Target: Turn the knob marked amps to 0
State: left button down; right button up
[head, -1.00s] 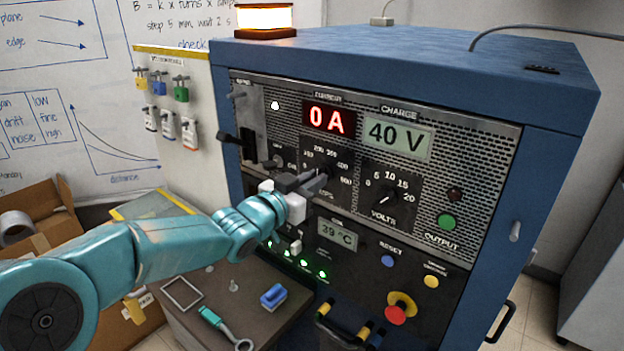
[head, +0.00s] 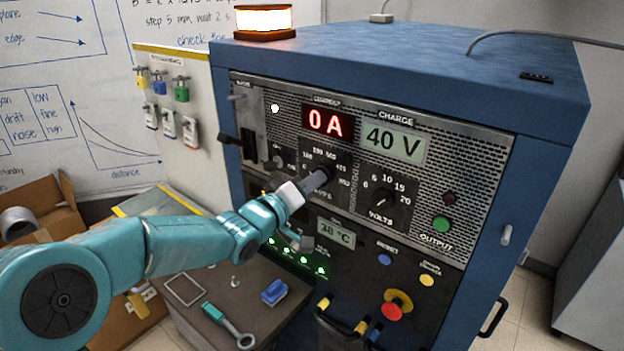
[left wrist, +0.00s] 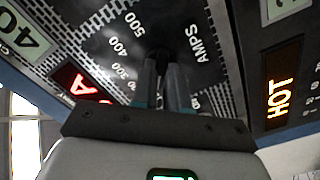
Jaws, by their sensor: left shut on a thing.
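The amps knob (left wrist: 160,57) is dark and sits on a black dial with white numbers in the left wrist view, beside the word AMPS. My left gripper (left wrist: 160,85) is shut on it, one finger on each side. In the head view my left gripper (head: 318,180) covers most of the knob and part of its scale, so I cannot tell where its pointer stands. The red current display (head: 328,122) above reads 0 A.
The volts knob (head: 382,198) is close on the right, under the charge display (head: 394,141) reading 40 V. A green output button (head: 441,223) and a red emergency button (head: 396,305) are further right. A small table (head: 200,325) with tools stands below my arm.

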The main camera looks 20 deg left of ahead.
pick_arm(q)
jog(key=shift+a+r+n+p, duration=0.1)
jog(key=shift+n+p, duration=0.45)
jog(key=shift+n, duration=1.4)
jog(key=shift+r+n+p, duration=0.1)
jog(key=shift+n+p, duration=0.45)
jog(key=shift+n, duration=1.4)
jog(key=shift+f, duration=0.1)
jog(key=c, duration=1.1)
grip_release()
jog(key=shift+c, duration=0.2)
